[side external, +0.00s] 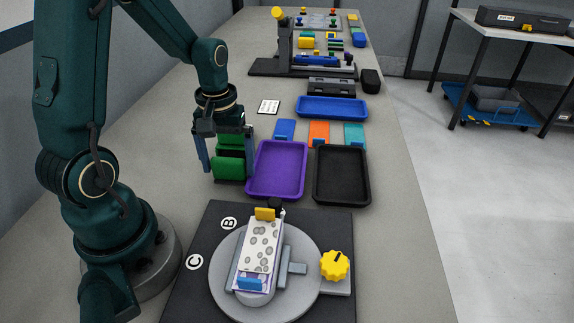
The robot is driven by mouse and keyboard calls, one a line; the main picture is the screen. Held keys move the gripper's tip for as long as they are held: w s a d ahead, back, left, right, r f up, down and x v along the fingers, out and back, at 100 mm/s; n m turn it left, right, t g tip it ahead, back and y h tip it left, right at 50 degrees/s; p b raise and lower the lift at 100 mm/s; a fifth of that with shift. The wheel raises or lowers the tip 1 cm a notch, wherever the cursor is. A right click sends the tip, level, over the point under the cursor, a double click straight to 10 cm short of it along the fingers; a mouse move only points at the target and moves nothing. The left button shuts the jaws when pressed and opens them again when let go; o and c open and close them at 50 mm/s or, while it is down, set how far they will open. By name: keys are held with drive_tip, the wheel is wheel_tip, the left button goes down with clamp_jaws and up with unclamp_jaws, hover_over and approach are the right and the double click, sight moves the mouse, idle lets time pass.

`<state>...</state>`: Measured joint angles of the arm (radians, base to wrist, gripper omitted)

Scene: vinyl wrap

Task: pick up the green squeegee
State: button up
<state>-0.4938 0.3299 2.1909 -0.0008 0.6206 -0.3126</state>
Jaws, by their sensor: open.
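The green squeegee (229,167) is at the left of the purple tray, on the grey table. My gripper (228,172) is directly over it, pointing down, with one finger at each side of the squeegee. The jaws are open. The fingers partly hide the squeegee's edges, and I cannot tell whether they touch it.
A purple tray (249,186) lies close to my gripper's right finger, with a black tray (317,188) beside it. Blue, orange (319,133) and teal squeegees lie behind. A turntable (225,287) with a wrapped block and a yellow knob (335,265) stands in front.

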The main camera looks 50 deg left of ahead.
sight(225, 158)
drive_tip(key=c, duration=1.1)
drive_tip(key=shift+r, duration=0.15)
drive_tip(key=shift+r, duration=0.5)
drive_tip(key=r, duration=0.3)
drive_tip(key=shift+s+a+r, duration=0.1)
drive_tip(key=shift+a+r, duration=0.05)
drive_tip(key=shift+a, duration=0.05)
drive_tip(key=s+a+r, duration=0.6)
drive_tip(key=s+a, duration=0.1)
drive_tip(key=s, duration=0.1)
drive_tip(key=shift+s+r, duration=0.25)
drive_tip(key=shift+s, duration=0.05)
drive_tip(key=shift+a, duration=0.1)
